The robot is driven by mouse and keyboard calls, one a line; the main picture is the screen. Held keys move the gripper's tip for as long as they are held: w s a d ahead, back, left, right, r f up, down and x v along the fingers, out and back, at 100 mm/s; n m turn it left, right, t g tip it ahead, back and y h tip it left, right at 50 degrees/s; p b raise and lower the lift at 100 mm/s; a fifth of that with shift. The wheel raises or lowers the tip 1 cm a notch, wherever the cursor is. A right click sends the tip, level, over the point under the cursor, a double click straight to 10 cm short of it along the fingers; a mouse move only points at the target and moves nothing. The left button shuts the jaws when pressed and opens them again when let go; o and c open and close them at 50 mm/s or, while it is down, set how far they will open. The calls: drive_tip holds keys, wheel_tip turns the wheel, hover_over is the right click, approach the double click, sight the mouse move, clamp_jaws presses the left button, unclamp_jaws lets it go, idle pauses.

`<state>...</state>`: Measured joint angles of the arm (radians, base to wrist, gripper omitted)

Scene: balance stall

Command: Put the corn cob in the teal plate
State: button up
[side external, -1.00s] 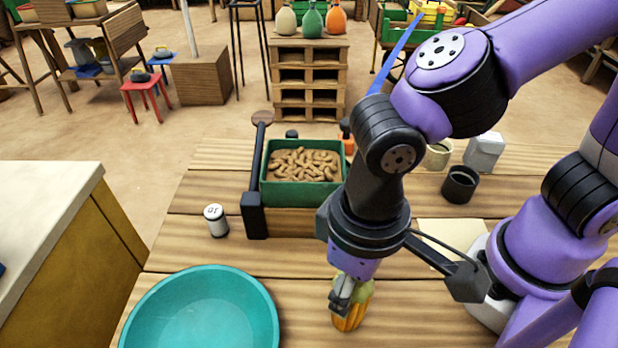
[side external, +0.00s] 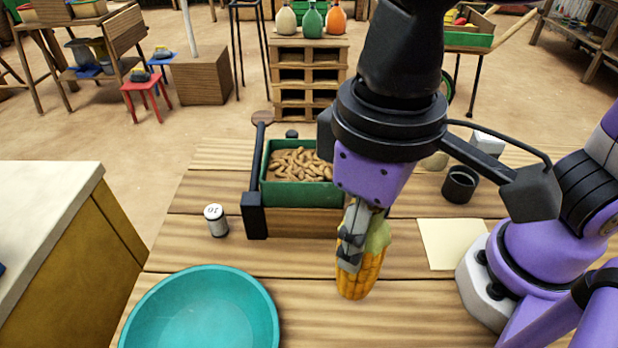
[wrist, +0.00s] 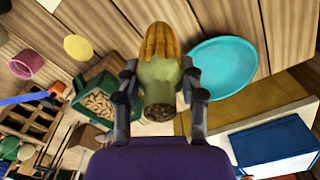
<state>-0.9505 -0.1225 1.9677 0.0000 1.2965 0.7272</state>
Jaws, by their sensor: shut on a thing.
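The corn cob (side external: 362,274) is yellow-orange with a green husk end. My gripper (side external: 352,250) is shut on it, and it hangs nearly upright, kernel end down, seemingly above the table. In the wrist view the corn cob (wrist: 160,75) sits between both fingers of my gripper (wrist: 158,88). The teal plate (side external: 203,312) is a round, shallow dish on the table at the lower left in the side view, apart from the corn cob. It also shows in the wrist view (wrist: 222,66), and it looks empty.
A green tray of peanuts (side external: 300,192) sits on a wooden balance behind the gripper. A small white-and-black weight (side external: 216,221) stands left of it. A dark cup (side external: 459,184) and a pale paper sheet (side external: 452,243) lie to the right. The table between corn cob and plate is clear.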

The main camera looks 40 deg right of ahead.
drive_tip(key=shift+r, duration=0.25)
drive_tip(key=w+a+r+n, duration=0.1)
drive_tip(key=w+a, duration=0.4)
drive_tip(key=a, duration=0.3)
drive_tip(key=w+a+r+n, duration=0.1)
drive_tip(key=w+a, duration=0.4)
drive_tip(key=a, duration=0.3)
wheel_tip(320, 180, down, 11)
drive_tip(key=shift+d+f, duration=0.15)
drive_tip(key=shift+d, duration=0.05)
drive_tip(key=o, duration=1.2)
drive_tip(key=shift+o, duration=0.2)
